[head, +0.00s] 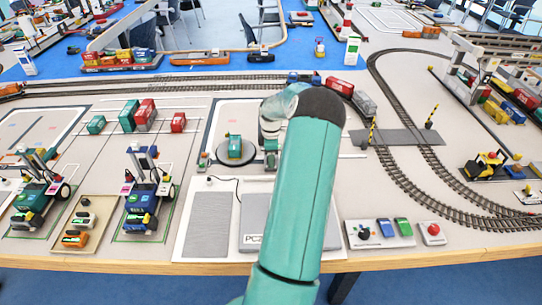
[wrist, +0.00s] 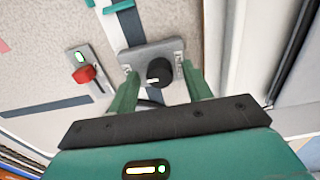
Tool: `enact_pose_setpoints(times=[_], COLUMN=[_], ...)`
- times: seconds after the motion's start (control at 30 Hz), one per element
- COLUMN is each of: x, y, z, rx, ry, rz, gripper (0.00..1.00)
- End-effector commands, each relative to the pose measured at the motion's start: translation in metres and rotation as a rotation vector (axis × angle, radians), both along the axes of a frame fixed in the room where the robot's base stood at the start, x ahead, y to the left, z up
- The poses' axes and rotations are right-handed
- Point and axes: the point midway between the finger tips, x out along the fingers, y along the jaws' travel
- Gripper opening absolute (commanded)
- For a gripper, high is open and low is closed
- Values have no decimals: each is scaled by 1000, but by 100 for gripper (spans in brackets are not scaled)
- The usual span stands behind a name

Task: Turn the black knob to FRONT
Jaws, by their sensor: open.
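The black knob (wrist: 159,72) stands on a small grey box (wrist: 150,52) in the wrist view. A white mark on the knob points to the lower left. Small labels on the left and right of the box are too blurred to read. My gripper (wrist: 161,79) is open, with one green finger on each side of the knob. I cannot tell whether either finger touches it. In the head view, my arm hides most of the area around the gripper.
A plate with a red knob (wrist: 84,74) and green light lies left of the grey box. In the head view, a turntable (head: 235,150) is left of my arm. A panel with a dark knob (head: 364,233) and a red button (head: 433,230) sit near the front edge.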

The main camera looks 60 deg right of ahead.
Motion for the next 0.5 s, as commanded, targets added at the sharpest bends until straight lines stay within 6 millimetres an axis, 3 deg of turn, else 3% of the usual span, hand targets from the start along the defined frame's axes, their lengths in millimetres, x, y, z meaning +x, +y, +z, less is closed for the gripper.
enact_pose_setpoints(times=[0.07,0.27,0.5], x=[0,0,0], y=[0,0,0], z=[0,0,0], rx=[0,0,0], ry=[0,0,1], rz=[0,0,-11], gripper=[46,6,5])
